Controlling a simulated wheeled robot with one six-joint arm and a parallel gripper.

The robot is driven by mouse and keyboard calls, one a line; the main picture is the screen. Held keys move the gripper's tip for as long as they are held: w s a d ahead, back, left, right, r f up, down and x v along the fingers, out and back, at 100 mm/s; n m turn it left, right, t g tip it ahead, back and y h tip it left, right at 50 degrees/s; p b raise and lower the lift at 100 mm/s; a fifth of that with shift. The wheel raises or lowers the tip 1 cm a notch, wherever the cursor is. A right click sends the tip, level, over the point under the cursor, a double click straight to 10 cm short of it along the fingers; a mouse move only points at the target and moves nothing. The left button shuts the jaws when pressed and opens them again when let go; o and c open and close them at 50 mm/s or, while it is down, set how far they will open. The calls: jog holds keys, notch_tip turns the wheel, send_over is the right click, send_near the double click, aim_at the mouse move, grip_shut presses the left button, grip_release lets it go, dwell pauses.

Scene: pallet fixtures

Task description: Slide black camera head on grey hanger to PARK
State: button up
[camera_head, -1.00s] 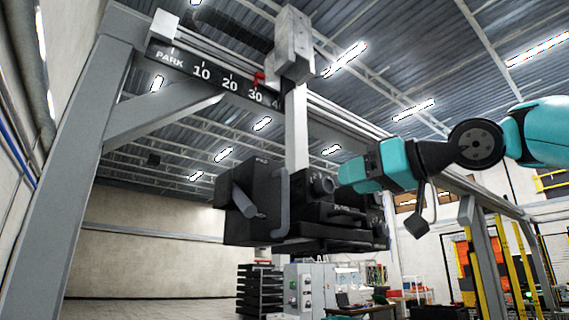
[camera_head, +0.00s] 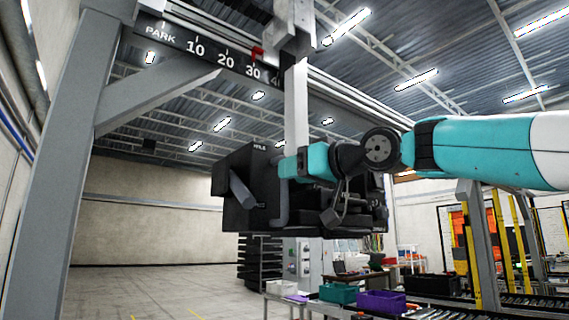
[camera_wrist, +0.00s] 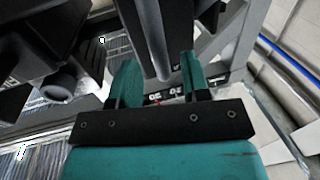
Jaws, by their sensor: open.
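The black camera head (camera_head: 240,165) hangs from the grey hanger (camera_head: 296,110), whose carriage (camera_head: 291,28) sits on the overhead rail. The scale board (camera_head: 178,42) reads PARK at its left end, then 10, 20, 30 and a partly hidden 40. The carriage is beside the 40, and a red pointer (camera_head: 257,54) is near 30. My gripper (camera_head: 282,167) is at the front of the camera head, by its grey upright handle (camera_head: 281,215). In the wrist view my open gripper (camera_wrist: 158,70) has a grey bar (camera_wrist: 150,35) between its fingers. Contact cannot be told.
A grey gantry post (camera_head: 70,150) with a diagonal brace (camera_head: 155,98) stands at the left, below the PARK end. Black knobs and boxes of the camera head crowd my gripper's left in the wrist view. A table with crates (camera_head: 340,293) stands below, further back.

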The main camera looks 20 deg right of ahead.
aim_at(283, 213)
jog(key=shift+p+x, duration=0.55)
jog(key=shift+x, duration=1.15)
grip_shut()
jog(key=shift+s+a, duration=0.1)
